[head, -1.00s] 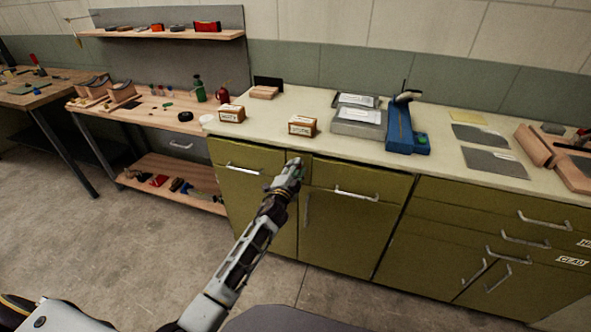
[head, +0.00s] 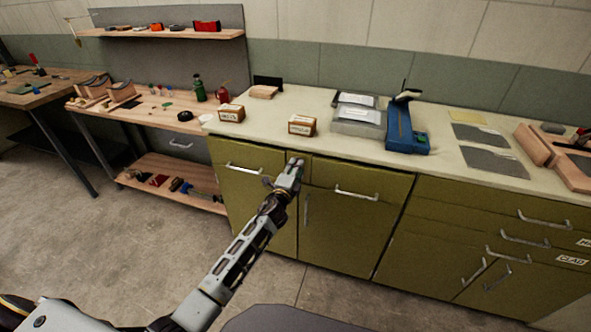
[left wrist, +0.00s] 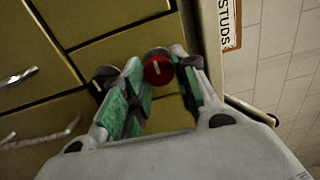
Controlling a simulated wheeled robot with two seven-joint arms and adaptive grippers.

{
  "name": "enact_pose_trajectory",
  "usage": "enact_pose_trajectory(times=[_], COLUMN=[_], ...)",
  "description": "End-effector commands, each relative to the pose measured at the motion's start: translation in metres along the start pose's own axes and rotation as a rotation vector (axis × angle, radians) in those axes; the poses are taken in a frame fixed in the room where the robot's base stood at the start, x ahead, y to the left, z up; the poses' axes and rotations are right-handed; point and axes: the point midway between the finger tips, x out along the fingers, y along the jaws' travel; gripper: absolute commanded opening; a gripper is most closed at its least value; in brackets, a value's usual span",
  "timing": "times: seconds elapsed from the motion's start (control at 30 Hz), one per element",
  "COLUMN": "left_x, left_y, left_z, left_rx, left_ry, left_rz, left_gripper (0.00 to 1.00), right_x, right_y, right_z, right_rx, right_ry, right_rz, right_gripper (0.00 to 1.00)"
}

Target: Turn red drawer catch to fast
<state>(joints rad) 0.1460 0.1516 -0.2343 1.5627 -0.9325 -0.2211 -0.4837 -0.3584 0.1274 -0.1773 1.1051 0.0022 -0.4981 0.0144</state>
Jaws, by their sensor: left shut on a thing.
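The red drawer catch (left wrist: 158,68) is a round red knob with a dark rim on the olive cabinet front, in the left wrist view. My left gripper (left wrist: 157,62) has its green-padded fingers on both sides of the catch and is shut on it. In the head view my left gripper (head: 291,168) is at the cabinet front between two top drawers and hides the catch. A second, dark knob (left wrist: 104,78) sits just left of the fingers in the left wrist view. I cannot read the catch's marks. My right gripper is not in view.
The olive cabinet (head: 345,225) has bar handles, one drawer handle (head: 243,168) left of my gripper and another (head: 356,194) right of it. The worktop above holds two labelled boxes (head: 302,126) and a blue machine (head: 404,132). The floor in front is clear.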

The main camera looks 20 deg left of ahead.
Motion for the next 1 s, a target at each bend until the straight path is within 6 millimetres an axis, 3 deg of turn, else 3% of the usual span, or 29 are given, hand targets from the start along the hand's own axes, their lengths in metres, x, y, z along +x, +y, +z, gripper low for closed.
enact_pose_trajectory(times=[0.17, 0.2, 0.33, 0.77, 1.0], left_x=[0.000, 0.000, 0.000, -0.002, -0.013], left_y=[0.001, 0.001, 0.001, 0.000, 0.001], left_z=[-0.001, -0.001, -0.001, 0.000, 0.000], left_rx=[0.000, 0.000, -0.001, -0.001, -0.002], left_ry=[0.003, 0.003, 0.002, 0.001, 0.001], left_rz=[0.002, 0.001, 0.001, 0.000, 0.001], left_gripper=[0.06, 0.33, 0.50, 0.50, 0.50], right_x=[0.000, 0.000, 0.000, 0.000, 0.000], right_y=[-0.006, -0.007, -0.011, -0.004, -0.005], right_z=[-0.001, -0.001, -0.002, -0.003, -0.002], right_rx=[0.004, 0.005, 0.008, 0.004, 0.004], right_ry=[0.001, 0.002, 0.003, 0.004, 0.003], right_rz=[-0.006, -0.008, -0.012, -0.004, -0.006], right_gripper=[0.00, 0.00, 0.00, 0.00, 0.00])
